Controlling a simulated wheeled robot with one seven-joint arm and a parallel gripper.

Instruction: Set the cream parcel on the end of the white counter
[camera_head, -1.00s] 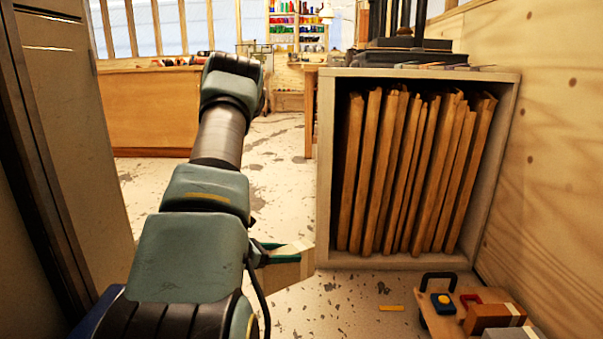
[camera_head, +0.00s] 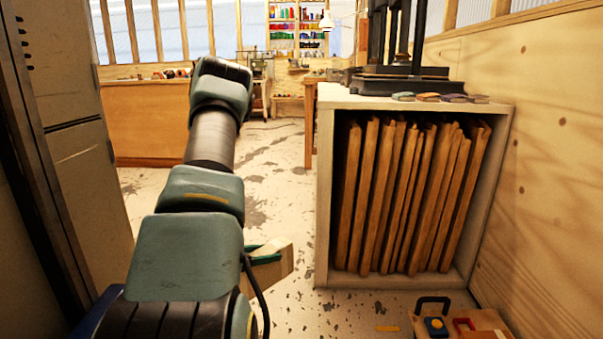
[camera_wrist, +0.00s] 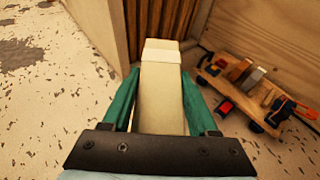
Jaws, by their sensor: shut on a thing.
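The cream parcel (camera_wrist: 161,95) is a long pale box with a whiter band near its far end. My gripper (camera_wrist: 161,100) is shut on it, with a green finger on each side, in the wrist view. In the head view the parcel (camera_head: 272,268) shows beside my arm, partly hidden behind it, with one green finger along it. It is held in the air over the floor, left of the cabinet. The white counter appears to be the pale top (camera_head: 345,98) of the open cabinet holding upright brown boards (camera_head: 405,200).
A black press (camera_head: 400,82) and several small flat pieces (camera_head: 430,97) stand on the cabinet top. A low wheeled cart (camera_wrist: 255,90) with tools and blocks sits by the wooden wall at right. A grey locker (camera_head: 75,150) stands close at left. Floor between is open.

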